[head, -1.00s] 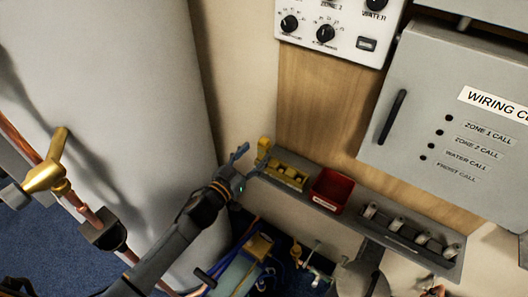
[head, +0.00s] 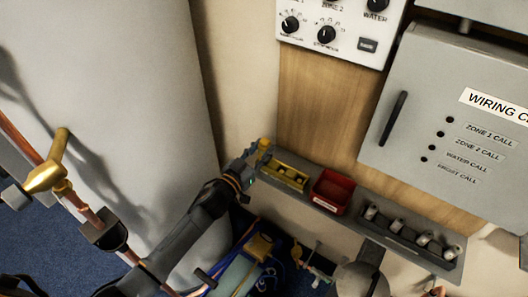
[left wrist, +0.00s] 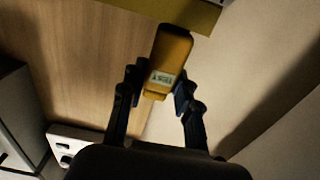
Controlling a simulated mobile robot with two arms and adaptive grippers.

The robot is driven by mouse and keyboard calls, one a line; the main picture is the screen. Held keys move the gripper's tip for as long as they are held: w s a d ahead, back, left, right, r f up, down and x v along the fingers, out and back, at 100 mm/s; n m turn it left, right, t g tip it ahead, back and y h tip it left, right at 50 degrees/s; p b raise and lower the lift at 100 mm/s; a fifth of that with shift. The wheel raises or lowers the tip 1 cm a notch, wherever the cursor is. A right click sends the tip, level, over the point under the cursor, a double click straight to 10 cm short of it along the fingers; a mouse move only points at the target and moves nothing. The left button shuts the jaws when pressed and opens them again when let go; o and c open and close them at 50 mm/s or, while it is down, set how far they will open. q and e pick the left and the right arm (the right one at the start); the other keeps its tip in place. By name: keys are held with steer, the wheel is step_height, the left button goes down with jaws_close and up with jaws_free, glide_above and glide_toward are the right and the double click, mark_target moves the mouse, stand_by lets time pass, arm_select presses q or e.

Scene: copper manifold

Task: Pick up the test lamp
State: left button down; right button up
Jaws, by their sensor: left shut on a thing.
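The test lamp (head: 263,146) is a small yellow block standing upright at the left end of the grey wall shelf in the head view. In the left wrist view the yellow lamp (left wrist: 170,50) has a small pale label and sits between the two dark fingers. My left gripper (head: 252,154) is shut on it, one finger at each side of its lower part. The fingers hide part of the lamp in the head view. I cannot tell whether it still touches the shelf. My right gripper is not in view.
On the shelf (head: 330,208), right of the lamp, are a yellow tray (head: 285,176), a red bin (head: 332,191) and a rack of several metal parts (head: 410,234). A wiring cabinet (head: 440,125) hangs above right.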

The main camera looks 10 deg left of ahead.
mark_target(263, 141)
arm_select(q)
steer(key=shift+r, duration=0.1)
steer(key=shift+r, duration=0.2)
steer(key=r, duration=0.3)
steer(key=shift+s+d+r+p, duration=0.2)
steer(key=shift+s+r+p, duration=0.05)
steer(key=shift+r+p, duration=0.1)
steer(key=s+d+r, duration=0.8)
steer(key=s, duration=0.2)
steer(key=shift+s+r, duration=0.35)
steer(key=shift+r, duration=0.05)
